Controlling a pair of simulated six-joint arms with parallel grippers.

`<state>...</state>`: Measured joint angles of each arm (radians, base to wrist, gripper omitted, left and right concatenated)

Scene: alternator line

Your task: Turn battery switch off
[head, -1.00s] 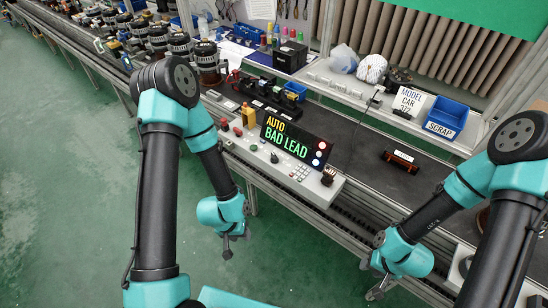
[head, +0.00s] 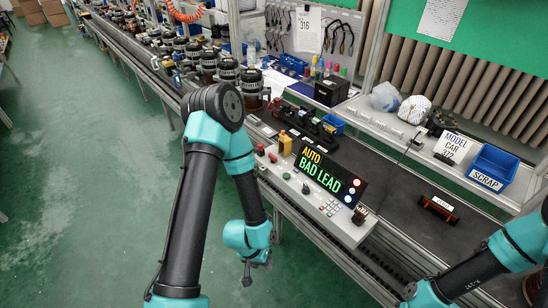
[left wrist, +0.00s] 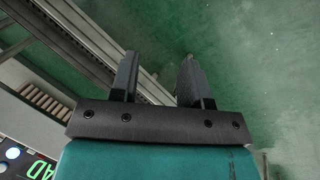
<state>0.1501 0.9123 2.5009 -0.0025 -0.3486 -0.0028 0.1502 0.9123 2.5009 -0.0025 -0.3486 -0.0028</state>
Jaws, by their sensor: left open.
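A white control panel (head: 290,187) on the line's front edge carries a sign (head: 331,174) lit with "AUTO" and "BAD LEAD". It has a yellow box (head: 285,143), red knobs (head: 260,150), small buttons, and a dark round knob (head: 360,214) at its right end. I cannot tell which control is the battery switch. My left gripper (head: 247,276) hangs in front of and below the panel, open and empty, apart from everything. In the left wrist view its two fingers (left wrist: 157,80) stand apart over green floor. My right gripper is out of frame; only part of that arm shows.
Several alternators (head: 228,72) stand along the conveyor at the back left. A brown part (head: 438,207) lies on the dark belt at the right. A blue scrap bin (head: 492,168) stands behind it. The green floor (head: 110,190) in front is clear.

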